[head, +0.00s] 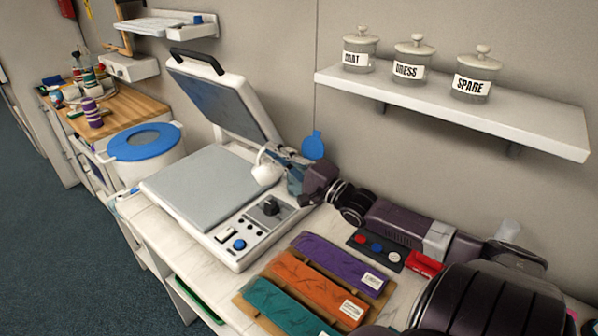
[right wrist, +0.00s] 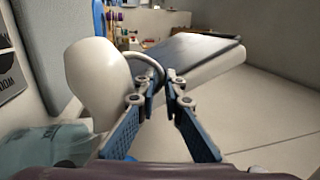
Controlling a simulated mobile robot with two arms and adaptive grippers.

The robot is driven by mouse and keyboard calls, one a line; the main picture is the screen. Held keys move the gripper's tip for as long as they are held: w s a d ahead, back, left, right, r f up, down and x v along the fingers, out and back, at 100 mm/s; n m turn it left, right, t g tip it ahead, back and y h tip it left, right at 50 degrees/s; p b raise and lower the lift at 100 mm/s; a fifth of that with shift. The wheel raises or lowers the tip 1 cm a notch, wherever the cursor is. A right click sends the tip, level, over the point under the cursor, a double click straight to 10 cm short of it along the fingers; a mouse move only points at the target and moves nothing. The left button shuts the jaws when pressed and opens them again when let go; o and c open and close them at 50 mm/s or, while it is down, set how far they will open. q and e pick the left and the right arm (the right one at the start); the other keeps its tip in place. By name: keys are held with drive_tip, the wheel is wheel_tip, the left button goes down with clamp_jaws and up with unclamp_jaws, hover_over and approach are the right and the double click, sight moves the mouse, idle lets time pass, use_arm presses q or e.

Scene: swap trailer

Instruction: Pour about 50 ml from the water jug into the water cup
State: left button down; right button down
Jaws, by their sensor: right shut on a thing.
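A small white jug (head: 266,170) hangs tilted in front of my right gripper (head: 283,155), over the back right side of the press. In the right wrist view, the jug (right wrist: 98,82) is at the left and the right gripper (right wrist: 166,80) is shut on its thin handle. A clear bluish cup with a raised blue lid (head: 313,145) stands just behind and below the gripper. It seems to be the water cup; part of it shows in the right wrist view (right wrist: 45,148). The gripper partly hides it. I cannot see any water stream or level. My left gripper is out of view.
The open press (head: 200,185) has its upper plate raised behind. Purple, orange and teal folded cloths (head: 310,285) lie in front. A blue-lidded white bin (head: 145,145) stands left. A wall shelf (head: 460,105) with three jars is above my right arm.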

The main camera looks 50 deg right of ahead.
drive_tip(key=shift+d+r+m+b, duration=0.2)
drive_tip(key=shift+m+b, duration=0.1)
drive_tip(key=shift+m, duration=0.1)
idle(0.4)
